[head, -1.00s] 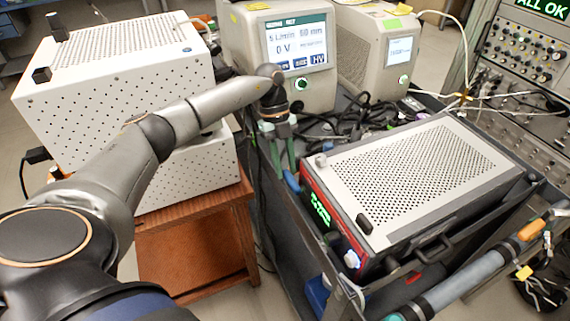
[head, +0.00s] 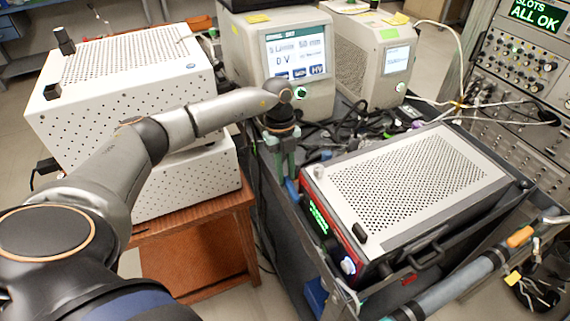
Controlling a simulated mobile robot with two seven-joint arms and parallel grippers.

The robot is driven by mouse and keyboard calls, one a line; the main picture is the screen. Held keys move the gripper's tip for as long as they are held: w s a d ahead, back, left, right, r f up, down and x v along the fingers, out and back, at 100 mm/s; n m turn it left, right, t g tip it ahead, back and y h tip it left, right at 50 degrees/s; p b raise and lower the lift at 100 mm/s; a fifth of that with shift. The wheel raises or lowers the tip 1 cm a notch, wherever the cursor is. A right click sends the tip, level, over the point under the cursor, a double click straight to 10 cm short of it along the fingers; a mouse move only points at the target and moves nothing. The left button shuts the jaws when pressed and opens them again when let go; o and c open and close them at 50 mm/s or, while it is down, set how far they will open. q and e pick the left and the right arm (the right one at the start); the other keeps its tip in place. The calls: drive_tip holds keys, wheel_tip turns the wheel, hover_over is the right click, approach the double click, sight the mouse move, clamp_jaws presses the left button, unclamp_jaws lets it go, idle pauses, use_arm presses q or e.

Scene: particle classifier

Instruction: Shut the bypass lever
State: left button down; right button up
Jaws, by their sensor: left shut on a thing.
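My left arm reaches in from the left, over the white perforated boxes. I take this blue handle to be the bypass lever. My right gripper is not in view.
A grey unit with a lit screen (head: 297,53) stands behind the gripper, with a second unit (head: 375,60) beside it. Black cables lie between them. White perforated boxes (head: 125,90) stand on a wooden table (head: 195,245) at left. A rack (head: 520,80) stands at right.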

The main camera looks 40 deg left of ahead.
sight(286, 177)
use_arm(q)
drive_tip(key=shift+s+d+r+t+y+p, duration=0.2)
drive_tip(key=shift+r+t+y+p, duration=0.1)
drive_tip(key=shift+r+y+p, duration=0.4)
drive_tip(key=shift+d+f+t+y+p, duration=0.1)
drive_tip(key=shift+t+y+p, duration=0.2)
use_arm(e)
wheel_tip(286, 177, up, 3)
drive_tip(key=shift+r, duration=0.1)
use_arm(q)
drive_tip(key=c, duration=0.8)
unclamp_jaws()
drive_tip(key=shift+o, duration=0.2)
wheel_tip(286, 177, up, 12)
drive_tip(key=b, duration=0.1)
drive_tip(key=shift+r+b, duration=0.25)
drive_tip(key=shift+b, duration=0.05)
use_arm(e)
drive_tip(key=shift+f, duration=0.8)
